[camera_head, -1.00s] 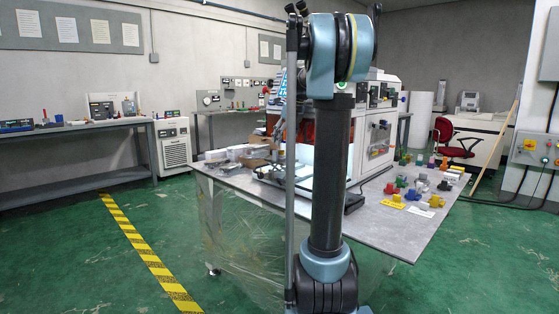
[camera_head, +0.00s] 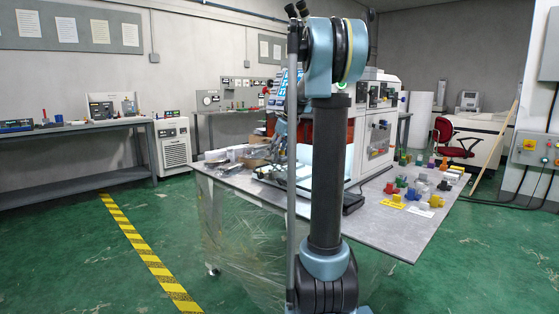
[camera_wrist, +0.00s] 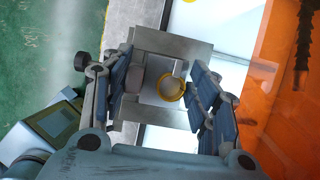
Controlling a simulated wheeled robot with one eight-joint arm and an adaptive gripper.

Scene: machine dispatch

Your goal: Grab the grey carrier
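In the wrist view, my gripper (camera_wrist: 166,88) is open, with one blue-grey padded finger on the left and one on the right. A gap shows between the ring and the right finger; whether the left finger touches the grey piece is unclear.
An orange translucent panel (camera_wrist: 275,90) stands close at the right in the wrist view. In the head view, the grey table (camera_head: 385,228) carries a white machine (camera_head: 376,138) and several small coloured parts (camera_head: 415,190) at the right. Boxes (camera_head: 240,153) lie at its left.

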